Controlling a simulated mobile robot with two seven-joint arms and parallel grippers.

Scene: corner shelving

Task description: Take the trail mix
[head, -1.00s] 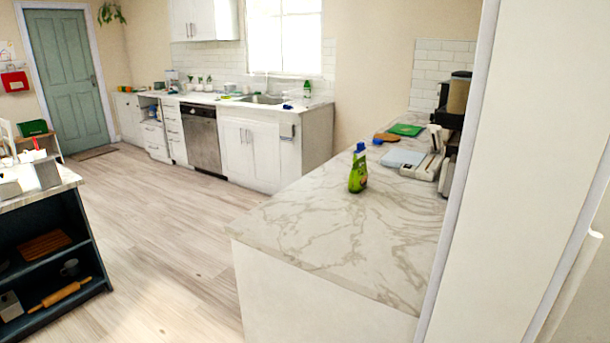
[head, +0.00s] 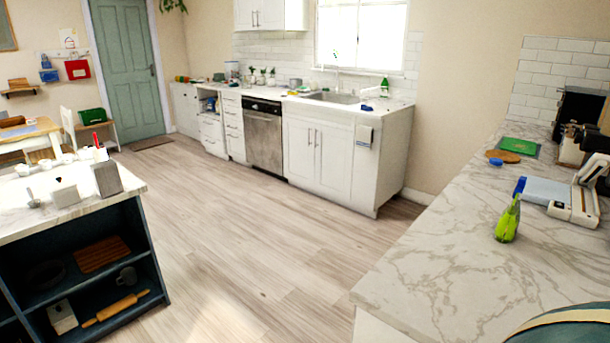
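I cannot make out any trail mix in the head view. Small items on the far counter and on the island are too small to tell apart. Neither of my grippers shows in this view.
A marble counter (head: 440,265) at the right holds a green spray bottle (head: 508,220), a blue-grey board (head: 546,191) and a white appliance (head: 575,203). An island (head: 20,226) with open shelves stands at the left. The wood floor (head: 255,235) between them is clear.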

